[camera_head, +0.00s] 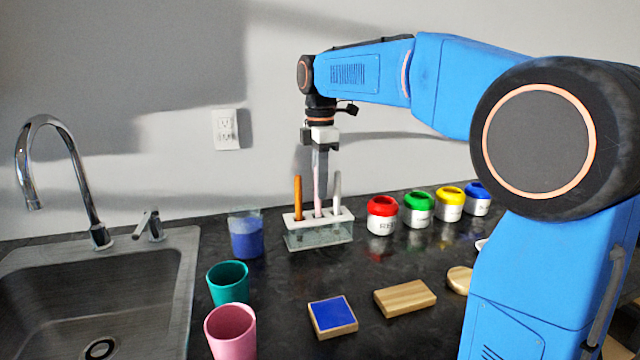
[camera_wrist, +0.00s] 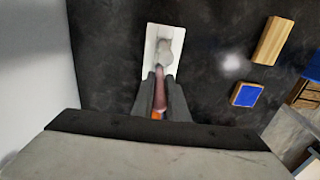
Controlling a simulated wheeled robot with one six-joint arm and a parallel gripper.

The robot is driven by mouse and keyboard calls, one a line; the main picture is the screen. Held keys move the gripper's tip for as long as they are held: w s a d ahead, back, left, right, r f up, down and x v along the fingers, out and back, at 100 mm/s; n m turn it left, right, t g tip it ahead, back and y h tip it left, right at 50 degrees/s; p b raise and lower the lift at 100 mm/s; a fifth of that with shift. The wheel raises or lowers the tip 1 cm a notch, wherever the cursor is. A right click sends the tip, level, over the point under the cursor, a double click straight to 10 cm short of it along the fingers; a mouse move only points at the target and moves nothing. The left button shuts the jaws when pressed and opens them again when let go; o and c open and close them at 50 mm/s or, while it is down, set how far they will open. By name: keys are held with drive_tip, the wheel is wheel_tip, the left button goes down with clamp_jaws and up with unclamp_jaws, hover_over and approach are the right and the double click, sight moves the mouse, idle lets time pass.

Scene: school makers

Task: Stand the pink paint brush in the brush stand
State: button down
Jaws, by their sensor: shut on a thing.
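The brush stand (camera_head: 345,216) is a clear block with a white top on the dark counter. An orange brush (camera_head: 298,192) stands upright in its left slot and a grey-silver brush (camera_head: 337,192) in its right slot. My gripper (camera_head: 320,168) is above the stand, pointing down, shut on the pink paint brush (camera_head: 318,201). The pink brush is upright, and its lower end meets the white top at the middle slot; how deep it sits is hidden. In the wrist view the pink brush (camera_wrist: 160,96) lies between the fingers, over the stand (camera_wrist: 151,45).
A blue-filled glass (camera_head: 246,238) is left of the stand; red (camera_head: 382,222), green, yellow and blue paint jars are right. Teal (camera_head: 228,283) and pink (camera_head: 231,331) cups, a blue pad (camera_head: 332,315) and a wooden block (camera_head: 404,298) are in front. A sink is at left.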

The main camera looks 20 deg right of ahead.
drive_tip(key=c, duration=1.7)
unclamp_jaws()
drive_tip(key=shift+o, duration=0.2)
wheel_tip(320, 180, up, 18)
drive_tip(key=shift+f, duration=0.25)
